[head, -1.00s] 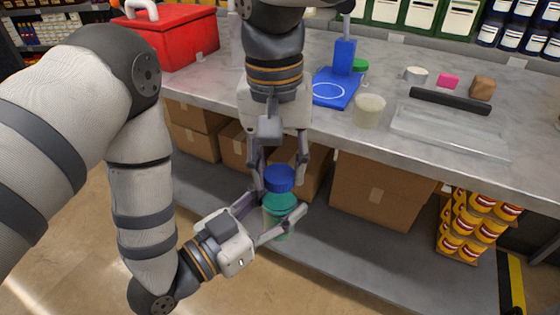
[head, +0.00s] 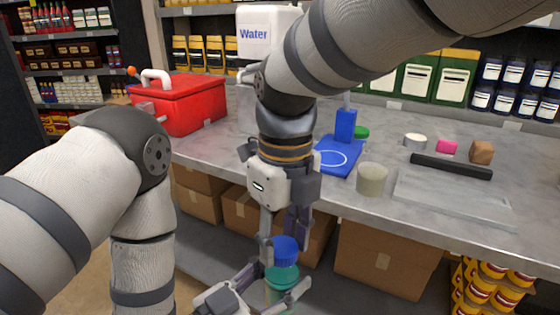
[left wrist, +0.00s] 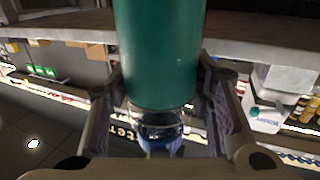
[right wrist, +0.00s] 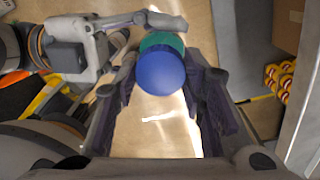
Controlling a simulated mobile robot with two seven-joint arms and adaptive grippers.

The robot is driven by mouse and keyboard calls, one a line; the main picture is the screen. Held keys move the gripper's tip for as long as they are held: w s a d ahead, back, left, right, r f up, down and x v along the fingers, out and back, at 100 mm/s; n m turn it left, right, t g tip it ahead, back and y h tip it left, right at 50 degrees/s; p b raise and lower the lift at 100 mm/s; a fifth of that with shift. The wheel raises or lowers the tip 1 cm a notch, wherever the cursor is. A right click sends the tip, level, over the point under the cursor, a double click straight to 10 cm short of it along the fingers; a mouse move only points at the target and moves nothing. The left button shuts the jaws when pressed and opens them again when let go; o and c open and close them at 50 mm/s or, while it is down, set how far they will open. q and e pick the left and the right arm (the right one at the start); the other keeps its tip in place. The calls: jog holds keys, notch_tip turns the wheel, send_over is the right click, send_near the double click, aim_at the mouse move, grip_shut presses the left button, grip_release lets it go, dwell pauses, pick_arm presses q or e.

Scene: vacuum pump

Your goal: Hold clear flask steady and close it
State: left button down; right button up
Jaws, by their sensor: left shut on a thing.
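The flask (head: 280,296) has a teal upper part (head: 285,277) and a blue cap (head: 285,249) at its top. It stands upright in front of the bench. My left gripper (head: 268,295) is shut on the flask from the side; in the left wrist view a green cylindrical part (left wrist: 160,50) fills the space between the fingers. My right gripper (head: 284,238) points down from above, its fingers on either side of the cap. In the right wrist view the blue cap (right wrist: 160,72) lies between the fingertips. I cannot tell whether they press on it.
The bench (head: 225,160) holds a red cooler (head: 185,105), a blue device (head: 340,150), a pale cylinder (head: 371,179), a black bar (head: 450,167) and small blocks. Cardboard boxes (head: 385,255) and yellow cans (head: 490,285) sit on the shelf below. Both arms are close together.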

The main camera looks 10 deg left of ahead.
jog(key=o, duration=0.4)
jog(key=shift+c, duration=0.2)
jog(key=shift+a+r, duration=0.1)
jog(key=shift+r, duration=2.4)
jog(key=shift+c, duration=0.3)
